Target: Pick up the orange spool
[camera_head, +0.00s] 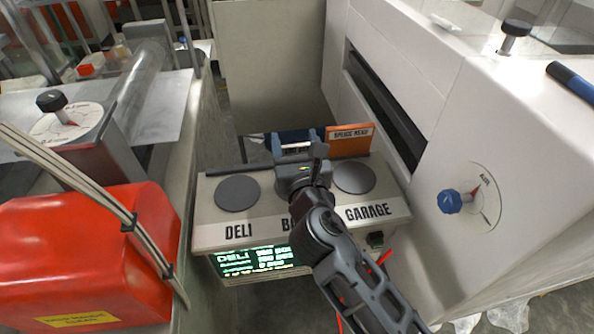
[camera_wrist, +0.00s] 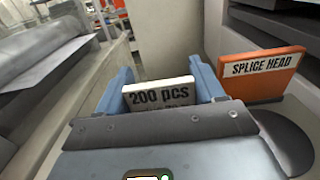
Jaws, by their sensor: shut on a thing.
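My gripper (camera_head: 293,138) reaches over the back of the grey panel with round pads. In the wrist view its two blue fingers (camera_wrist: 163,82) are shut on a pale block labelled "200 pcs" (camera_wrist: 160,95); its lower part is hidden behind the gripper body. No orange spool shape is clear in either view. The orange thing in sight is an upright block labelled "SPLICE HEAD" (camera_head: 351,141), standing at the panel's back right. It also shows to the right of my gripper in the wrist view (camera_wrist: 263,74), apart from the fingers.
The grey panel (camera_head: 220,230) carries dark round pads and a green-lit display (camera_head: 258,262). A white machine with a blue knob (camera_head: 450,201) stands close on the right. A red box (camera_head: 90,250) and a grey unit with a dial (camera_head: 68,125) are on the left.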

